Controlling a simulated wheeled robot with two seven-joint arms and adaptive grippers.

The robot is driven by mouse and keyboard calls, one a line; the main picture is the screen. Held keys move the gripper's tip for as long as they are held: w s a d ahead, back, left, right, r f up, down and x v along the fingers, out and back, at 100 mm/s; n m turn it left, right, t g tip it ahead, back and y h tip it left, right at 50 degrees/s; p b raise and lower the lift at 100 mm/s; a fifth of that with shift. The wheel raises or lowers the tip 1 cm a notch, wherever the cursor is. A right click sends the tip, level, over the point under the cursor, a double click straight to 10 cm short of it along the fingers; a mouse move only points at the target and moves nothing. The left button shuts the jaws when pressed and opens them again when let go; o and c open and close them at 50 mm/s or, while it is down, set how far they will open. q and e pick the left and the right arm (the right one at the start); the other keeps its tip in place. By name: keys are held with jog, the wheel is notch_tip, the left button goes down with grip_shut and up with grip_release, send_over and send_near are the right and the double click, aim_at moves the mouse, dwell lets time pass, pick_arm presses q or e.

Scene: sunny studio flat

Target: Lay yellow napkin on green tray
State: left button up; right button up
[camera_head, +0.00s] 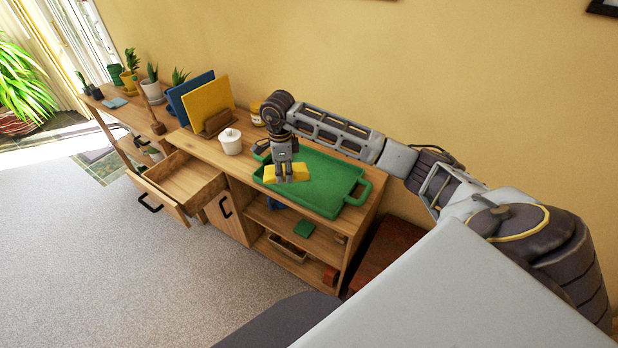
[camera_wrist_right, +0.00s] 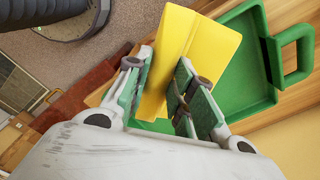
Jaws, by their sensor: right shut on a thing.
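The yellow napkin (camera_head: 273,174) is a flat folded piece at the left part of the green tray (camera_head: 325,185), on top of the wooden cabinet. My right gripper (camera_head: 287,178) points down over the tray and is shut on the napkin. In the right wrist view the napkin (camera_wrist_right: 200,50) sits between the two fingers (camera_wrist_right: 165,95), with the green tray (camera_wrist_right: 245,75) behind it. I cannot tell whether the napkin touches the tray floor. My left gripper is not in view.
A white lidded jar (camera_head: 231,142) stands left of the tray. Behind it are a wooden holder (camera_head: 217,122) with blue and yellow boards (camera_head: 208,101). A drawer (camera_head: 183,184) stands open at the cabinet front. The tray's right part is clear.

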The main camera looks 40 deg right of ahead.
jog(key=m, duration=0.6)
jog(key=shift+s+d, duration=0.2)
jog(key=shift+s, duration=0.05)
jog(key=m, duration=0.5)
jog(key=shift+s, duration=0.1)
jog(key=shift+m, duration=0.7)
